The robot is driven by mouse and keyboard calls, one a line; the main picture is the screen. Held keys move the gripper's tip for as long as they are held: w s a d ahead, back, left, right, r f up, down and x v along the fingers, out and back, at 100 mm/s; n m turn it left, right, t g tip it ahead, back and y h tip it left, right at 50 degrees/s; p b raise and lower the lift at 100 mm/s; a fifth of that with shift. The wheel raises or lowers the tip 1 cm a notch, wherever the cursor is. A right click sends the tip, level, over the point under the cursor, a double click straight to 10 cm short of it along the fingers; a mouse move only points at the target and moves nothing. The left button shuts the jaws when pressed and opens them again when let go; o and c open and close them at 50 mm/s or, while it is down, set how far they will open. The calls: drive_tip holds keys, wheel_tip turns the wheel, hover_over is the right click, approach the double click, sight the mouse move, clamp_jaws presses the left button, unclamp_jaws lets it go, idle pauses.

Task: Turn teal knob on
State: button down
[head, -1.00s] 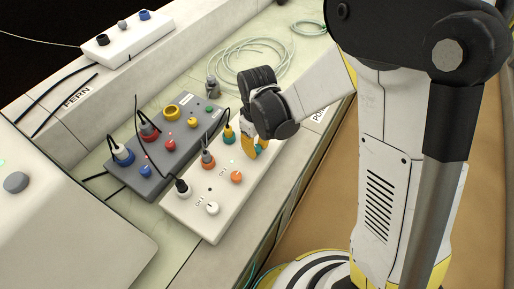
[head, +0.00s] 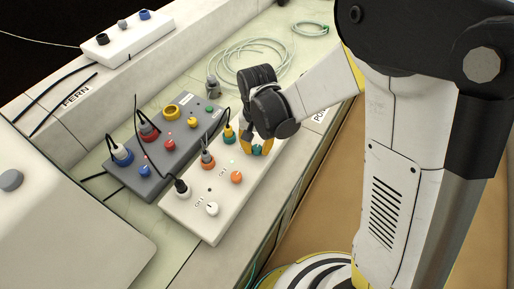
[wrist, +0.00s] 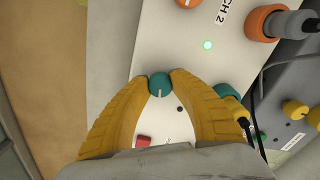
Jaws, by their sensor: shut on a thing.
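The teal knob (head: 257,149) stands at the far right end of the white control box (head: 219,232). In the wrist view the teal knob (wrist: 160,85) shows a white pointer line running toward the bottom of the picture. My gripper (wrist: 161,80) is shut on the knob, one yellow fingertip on each side. In the head view my gripper (head: 256,147) comes down on the knob from above. A small dark indicator (wrist: 180,109) sits beside the knob and looks unlit.
A green light (wrist: 208,44) glows by the CH 2 label. Orange knobs (head: 236,177), a white knob (head: 212,208) and cabled plugs, including a yellow-and-teal one (head: 229,134), stand on the same box. A grey box (head: 155,178) with several knobs lies alongside.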

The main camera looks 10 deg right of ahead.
sight(257, 148)
drive_tip(key=shift+m, duration=1.2)
drive_tip(key=c, duration=1.1)
unclamp_jaws()
wheel_tip(257, 148, up, 12)
